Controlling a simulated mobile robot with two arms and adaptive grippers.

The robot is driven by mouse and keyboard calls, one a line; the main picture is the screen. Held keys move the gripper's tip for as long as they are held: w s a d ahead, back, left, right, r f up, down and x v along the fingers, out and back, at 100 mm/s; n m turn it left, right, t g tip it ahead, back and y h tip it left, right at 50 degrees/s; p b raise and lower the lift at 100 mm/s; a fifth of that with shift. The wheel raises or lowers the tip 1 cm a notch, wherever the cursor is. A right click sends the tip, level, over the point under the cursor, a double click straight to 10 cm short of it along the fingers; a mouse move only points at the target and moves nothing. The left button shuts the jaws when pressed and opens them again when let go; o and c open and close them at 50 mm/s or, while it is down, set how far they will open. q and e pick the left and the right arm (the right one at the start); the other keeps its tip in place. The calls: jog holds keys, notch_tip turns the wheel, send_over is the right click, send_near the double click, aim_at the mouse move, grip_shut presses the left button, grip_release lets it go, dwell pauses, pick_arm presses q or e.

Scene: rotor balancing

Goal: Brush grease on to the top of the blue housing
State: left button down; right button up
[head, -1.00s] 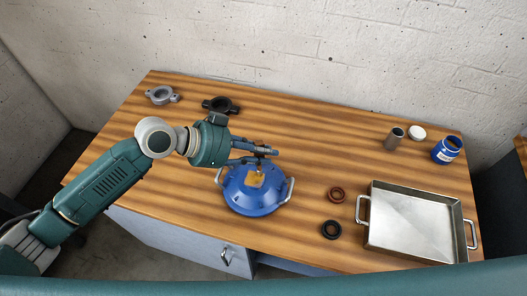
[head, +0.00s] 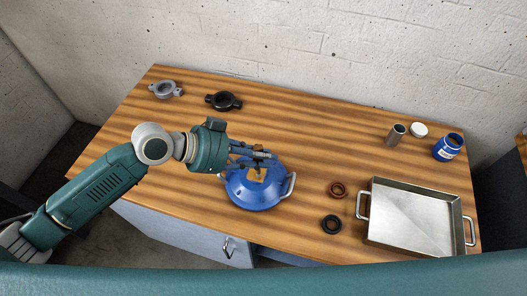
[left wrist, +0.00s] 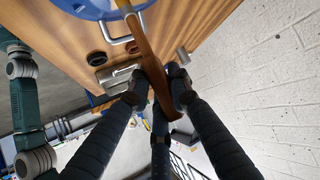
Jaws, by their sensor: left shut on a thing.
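The blue housing (head: 262,194) sits on the front part of the wooden bench, with a metal handle on its right side. Its rim also shows at the top of the left wrist view (left wrist: 88,7). My left gripper (head: 262,155) is just above the far side of the housing. In the left wrist view its fingers (left wrist: 158,88) are shut on the brown handle of the brush (left wrist: 148,62). An orange-yellow patch (head: 256,174) shows at the housing's top under the gripper; I cannot tell bristles from grease there. My right gripper is not in view.
A metal tray (head: 367,232), a brown ring (head: 337,189) and a black ring (head: 331,225) lie to the right. A blue jar (head: 448,148), white lid (head: 418,129) and grey cylinder (head: 395,135) stand back right. Grey (head: 164,90) and black (head: 223,101) clamp-like parts lie back left.

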pick_arm(q)
jog(key=shift+s, duration=0.2)
jog(key=shift+w, duration=0.2)
jog(key=shift+w+d+b, duration=0.25)
jog(key=shift+w+b, duration=0.05)
jog(key=shift+w, duration=0.4)
jog(key=shift+w+d+b, duration=0.25)
jog(key=shift+w, duration=0.4)
jog(key=shift+s+a, duration=0.1)
jog(key=shift+s, duration=0.05)
jog(key=shift+s+a+p, duration=0.25)
jog(key=shift+s+p, duration=0.05)
jog(key=shift+s, duration=0.4)
jog(key=shift+s+a+p, duration=0.2)
jog(key=shift+s+p, duration=0.1)
jog(key=shift+s, duration=0.4)
jog(key=shift+r, duration=0.1)
